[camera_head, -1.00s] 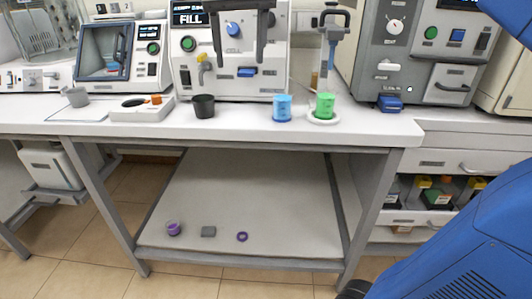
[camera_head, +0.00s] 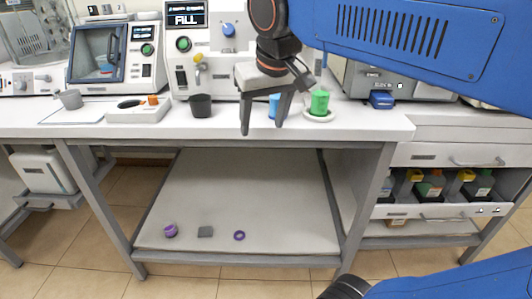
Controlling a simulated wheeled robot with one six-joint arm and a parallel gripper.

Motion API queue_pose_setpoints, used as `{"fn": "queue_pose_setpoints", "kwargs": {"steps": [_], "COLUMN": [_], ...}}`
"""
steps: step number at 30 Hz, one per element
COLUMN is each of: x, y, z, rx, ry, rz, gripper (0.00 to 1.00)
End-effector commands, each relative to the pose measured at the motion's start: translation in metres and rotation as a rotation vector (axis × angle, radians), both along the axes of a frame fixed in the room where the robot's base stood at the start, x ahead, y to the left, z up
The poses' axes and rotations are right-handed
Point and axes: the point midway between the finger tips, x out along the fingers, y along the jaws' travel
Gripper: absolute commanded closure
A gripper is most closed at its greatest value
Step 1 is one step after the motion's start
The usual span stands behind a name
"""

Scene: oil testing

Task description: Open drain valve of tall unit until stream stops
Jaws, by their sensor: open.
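The white unit with the FILL display (camera_head: 187,18) stands at the back of the bench. A small yellow tap (camera_head: 198,60) juts from its front, left of my gripper. A dark cup (camera_head: 201,105) stands on the bench below the tap. My gripper (camera_head: 262,129) is open and empty, pointing down in front of this unit's right side. I see no liquid stream.
A green cup (camera_head: 319,103) stands on a white dish (camera_head: 319,117) right of my gripper. A white block (camera_head: 138,112) and a grey cup (camera_head: 70,98) are at left. The bench's front strip (camera_head: 250,132) is mostly clear. Small items lie on the lower shelf (camera_head: 285,200).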

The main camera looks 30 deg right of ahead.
Motion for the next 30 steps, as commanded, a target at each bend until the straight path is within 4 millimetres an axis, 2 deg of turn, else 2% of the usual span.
{"fn": "queue_pose_setpoints", "kwargs": {"steps": [6,15,30], "x": [-0.019,-0.036,-0.041], "y": [-0.012,-0.021,-0.023], "z": [-0.031,-0.060,-0.068], "rx": [0.002,0.006,0.007], "ry": [-0.004,-0.010,-0.012], "rz": [0.007,0.018,0.020], "gripper": [0.42,0.42,0.42]}}
